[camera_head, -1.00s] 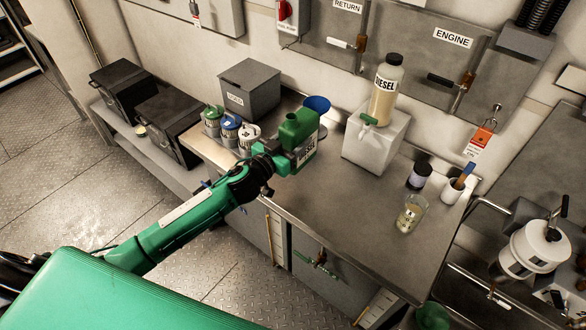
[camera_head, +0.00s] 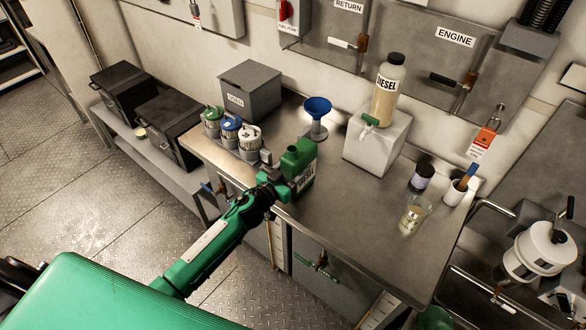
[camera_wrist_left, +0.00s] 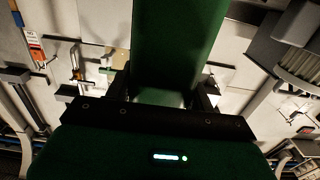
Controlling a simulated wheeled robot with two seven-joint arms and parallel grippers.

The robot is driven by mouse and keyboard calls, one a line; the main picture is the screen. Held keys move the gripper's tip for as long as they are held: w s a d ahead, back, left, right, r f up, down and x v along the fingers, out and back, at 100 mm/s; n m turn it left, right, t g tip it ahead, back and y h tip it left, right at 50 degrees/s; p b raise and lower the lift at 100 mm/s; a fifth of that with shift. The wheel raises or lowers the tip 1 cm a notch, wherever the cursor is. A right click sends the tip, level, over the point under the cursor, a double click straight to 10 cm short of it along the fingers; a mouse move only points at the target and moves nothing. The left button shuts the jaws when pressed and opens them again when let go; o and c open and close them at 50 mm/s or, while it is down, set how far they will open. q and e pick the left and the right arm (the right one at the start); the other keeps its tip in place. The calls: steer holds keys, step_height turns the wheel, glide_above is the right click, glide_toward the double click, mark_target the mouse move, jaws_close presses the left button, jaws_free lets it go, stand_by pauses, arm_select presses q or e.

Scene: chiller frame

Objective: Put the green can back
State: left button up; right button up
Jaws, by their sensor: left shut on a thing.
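The green can (camera_head: 303,162) has a dark green top and a partly hidden label with lettering on its side. It is roughly upright over the left half of the steel bench, near the front edge. My left gripper (camera_head: 282,184) is shut on it from the front left. I cannot tell whether its base touches the bench. In the left wrist view the can (camera_wrist_left: 180,40) fills the middle between the fingers. My right gripper is not in view.
Left of the can are several lidded sample jars (camera_head: 230,128) in a rack. A blue funnel (camera_head: 317,106) stands behind it. A diesel bottle (camera_head: 387,92) sits on a white block (camera_head: 378,148). A glass jar (camera_head: 412,214) stands at right. The bench's middle is clear.

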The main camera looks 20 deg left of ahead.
arm_select(q)
steer(key=shift+r, duration=0.1)
steer(key=o, duration=1.4)
steer(key=shift+f, duration=0.2)
steer(key=shift+r, duration=0.1)
steer(key=shift+s, duration=0.2)
steer(key=shift+b+v, duration=1.4)
steer(key=shift+v, duration=4.4)
steer(key=shift+r, duration=0.15)
